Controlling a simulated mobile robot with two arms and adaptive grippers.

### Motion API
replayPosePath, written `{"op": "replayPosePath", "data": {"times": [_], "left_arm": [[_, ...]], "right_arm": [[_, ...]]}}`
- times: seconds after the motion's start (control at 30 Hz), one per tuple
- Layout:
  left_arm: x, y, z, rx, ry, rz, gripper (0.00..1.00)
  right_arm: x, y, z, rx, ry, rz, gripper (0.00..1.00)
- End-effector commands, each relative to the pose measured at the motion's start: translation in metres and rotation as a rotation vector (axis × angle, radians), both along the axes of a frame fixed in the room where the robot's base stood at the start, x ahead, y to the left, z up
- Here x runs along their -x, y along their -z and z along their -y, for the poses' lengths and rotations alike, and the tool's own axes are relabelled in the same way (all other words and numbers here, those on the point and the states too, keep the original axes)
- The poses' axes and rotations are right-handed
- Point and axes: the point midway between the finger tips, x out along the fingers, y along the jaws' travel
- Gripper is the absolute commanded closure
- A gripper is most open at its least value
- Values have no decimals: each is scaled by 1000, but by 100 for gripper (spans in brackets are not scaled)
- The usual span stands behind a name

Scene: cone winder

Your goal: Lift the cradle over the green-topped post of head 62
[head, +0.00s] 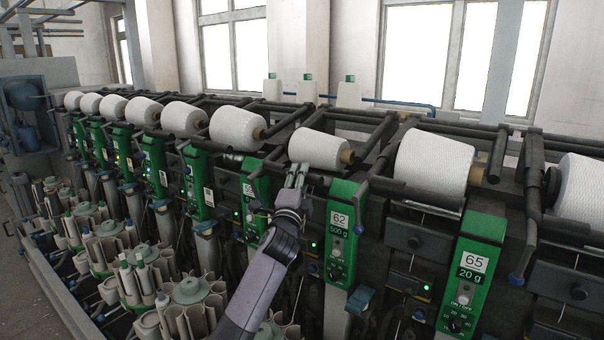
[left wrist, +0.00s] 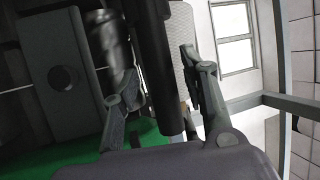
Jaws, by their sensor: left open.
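Head 62 has a green post (head: 341,225) with a "62" and "500 g" label and a small green light. Above it a white yarn cone (head: 320,148) with a brown core end sits in dark cradle bars. My left gripper (head: 297,176) is at the front of this cone, beside the top of the post. In the left wrist view my gripper (left wrist: 165,100) is open, with a dark bar of the cradle (left wrist: 158,60) running between its fingers. I cannot tell whether the fingers touch it. Green casing (left wrist: 75,155) shows below, and part of the white cone lies behind the bar.
Head 65's green post (head: 475,265) and larger cone (head: 434,160) stand to the right. More heads and cones line up to the left. Bobbin holders (head: 190,300) crowd the lower left.

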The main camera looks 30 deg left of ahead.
Motion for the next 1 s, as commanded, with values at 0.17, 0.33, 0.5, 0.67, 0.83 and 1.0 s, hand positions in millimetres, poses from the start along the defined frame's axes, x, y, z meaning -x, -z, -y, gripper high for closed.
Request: {"op": "replayPosePath", "data": {"times": [0.17, 0.33, 0.5, 0.67, 0.83, 1.0], "left_arm": [[-12, -4, -4, 2, 1, 1, 60], [-16, -4, -4, 1, 0, 0, 60], [-15, -4, -4, 1, 1, 0, 60], [-15, -4, -4, 1, 1, -1, 69], [-15, -4, -4, 1, 1, -1, 80], [-15, -4, -4, 1, 1, -1, 92]], "right_arm": [[14, -3, 1, 1, -1, -20, 60], [15, -3, 0, 2, -1, -22, 60], [13, -3, 0, 1, -1, -20, 60], [10, -3, 0, 1, -1, -15, 60], [8, -3, 0, 1, -1, -12, 60], [8, -3, 0, 1, -1, -12, 60]]}}
